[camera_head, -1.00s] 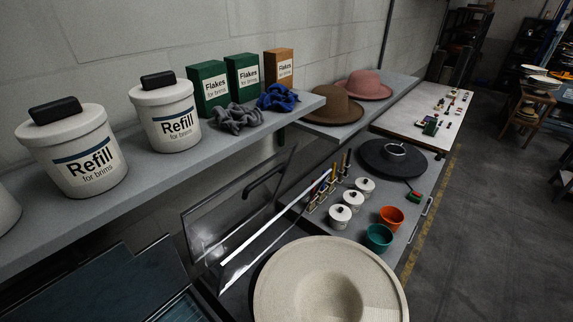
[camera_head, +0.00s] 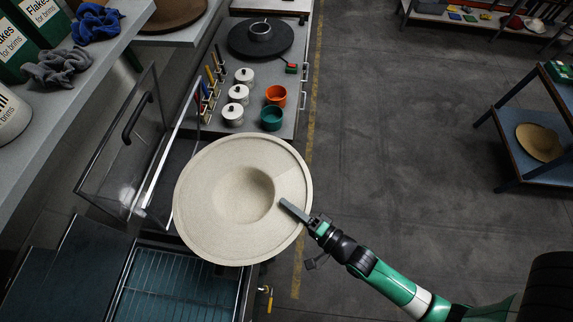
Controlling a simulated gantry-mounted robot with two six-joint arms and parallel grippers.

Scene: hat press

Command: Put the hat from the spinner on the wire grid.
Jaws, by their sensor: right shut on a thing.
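A cream wide-brimmed hat (camera_head: 205,205) is in the middle of the head view, with a round crown area at its centre. I cannot tell whether it touches anything beneath it. My right gripper (camera_head: 294,211) is shut on the right side of the hat's brim. The wire grid (camera_head: 160,288) lies at the lower left, in front of the hat, over a dark teal surface. The hat hides its far part. A black round disc with a metal ring, apparently the spinner (camera_head: 238,42), stands bare on the far bench. My left gripper is out of view.
A clear hinged lid (camera_head: 118,150) stands raised left of the hat. White lidded pots (camera_head: 232,112), an orange cup (camera_head: 276,95) and a green cup (camera_head: 271,118) stand beyond it. A yellow-handled valve (camera_head: 267,297) is beside the grid. Floor at right is open.

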